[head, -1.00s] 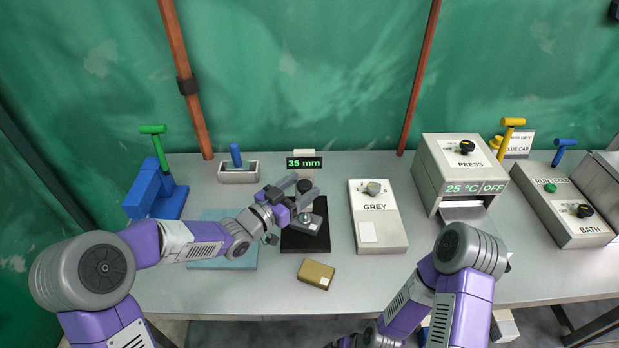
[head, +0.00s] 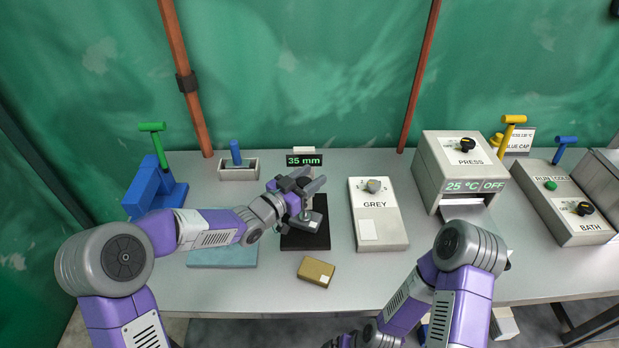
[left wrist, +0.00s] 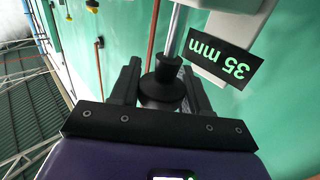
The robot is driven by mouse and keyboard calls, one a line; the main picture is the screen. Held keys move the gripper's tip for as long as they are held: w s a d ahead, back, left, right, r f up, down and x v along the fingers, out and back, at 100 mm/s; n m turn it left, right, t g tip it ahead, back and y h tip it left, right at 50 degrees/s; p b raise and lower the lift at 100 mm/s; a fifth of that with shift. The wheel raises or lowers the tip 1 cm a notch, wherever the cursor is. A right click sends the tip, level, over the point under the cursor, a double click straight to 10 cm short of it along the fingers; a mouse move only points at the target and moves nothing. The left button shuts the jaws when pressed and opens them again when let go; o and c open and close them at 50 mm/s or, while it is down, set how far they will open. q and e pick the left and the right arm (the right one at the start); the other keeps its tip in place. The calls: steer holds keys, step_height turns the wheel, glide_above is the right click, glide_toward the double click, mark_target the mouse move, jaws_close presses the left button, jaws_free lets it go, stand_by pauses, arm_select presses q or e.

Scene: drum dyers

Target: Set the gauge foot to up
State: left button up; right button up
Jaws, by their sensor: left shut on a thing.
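The gauge stands on a black base (head: 305,239) at the middle of the bench, and its display (head: 304,160) reads 35 mm. The display also shows in the left wrist view (left wrist: 224,62). My left gripper (head: 308,188) is at the gauge, just below the display. In the left wrist view it is shut on the black foot knob (left wrist: 163,88), which sits between the two fingers on a metal rod (left wrist: 174,30). In the head view the gripper mostly hides the knob. My right gripper is out of view; only its arm shows at the bottom.
A tan block (head: 316,272) lies in front of the gauge. A teal mat (head: 222,257) lies to the left, partly under my left arm.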

arm_select(q)
steer(key=shift+r+p, duration=0.6)
steer(key=shift+r, duration=1)
jaws_close()
steer(key=o, duration=1.2)
jaws_free()
steer(key=shift+f, duration=0.1)
steer(key=v, duration=0.7)
steer(key=shift+s+a, duration=0.2)
